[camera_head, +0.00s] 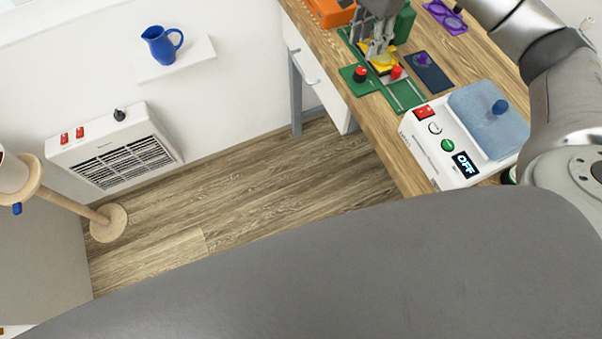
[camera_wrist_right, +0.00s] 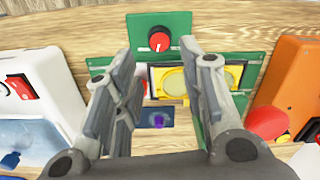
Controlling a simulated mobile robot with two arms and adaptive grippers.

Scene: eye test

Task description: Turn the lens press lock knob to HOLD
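The lock knob is a red dial (camera_head: 361,73) on a green plate (camera_head: 347,81) at the side of the green lens press base (camera_head: 405,101). In the right wrist view the knob (camera_wrist_right: 159,41) shows from above, just beyond the fingertips; its labels are too small to read. A yellow lens holder (camera_head: 386,69) sits on the press, and shows between and behind the fingers in the wrist view (camera_wrist_right: 172,82). My right gripper (camera_wrist_right: 157,56) is open and empty above the press, apart from the knob. My left gripper is not in view.
A dark blue plate with a purple knob (camera_head: 423,59) lies beside the press. A white box with an OFF display (camera_head: 441,160) and blue pad stands nearer. An orange device (camera_wrist_right: 296,92) with a red button flanks the press. Bare table shows beyond the knob plate.

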